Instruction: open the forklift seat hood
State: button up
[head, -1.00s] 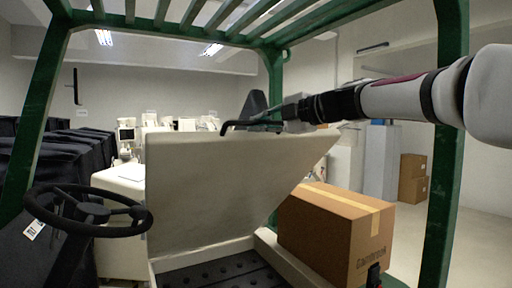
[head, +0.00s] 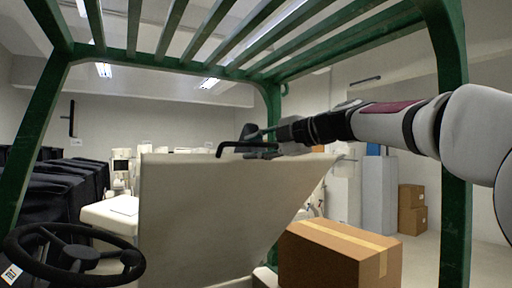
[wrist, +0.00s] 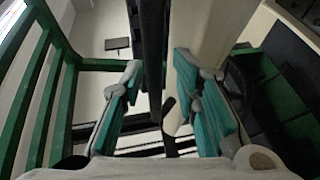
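The seat hood (head: 215,205) is a large beige panel, raised and standing steeply in the head view. A black bent bar (head: 232,146) shows at its top edge. My gripper (head: 250,146) is at that top edge, reaching in from the right. In the wrist view, the two teal fingers of my gripper (wrist: 157,65) are well apart. A black bar (wrist: 153,45) and the edge of the beige hood (wrist: 205,30) show between and beyond them. I cannot tell whether either finger touches the hood. The hood's lower edge and hinge are mostly out of view.
A green overhead frame (head: 272,105) with slats surrounds the seat. The steering wheel (head: 128,262) is at lower left. A cardboard box (head: 335,255) stands right of the hood. Dark covered carts (head: 55,195) line the left. Open floor lies at far right.

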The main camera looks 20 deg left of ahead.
jog(key=shift+d, duration=0.1)
dwell(0.4)
jog(key=v, duration=1.1)
jog(key=shift+d, duration=0.4)
jog(key=shift+s, duration=0.1)
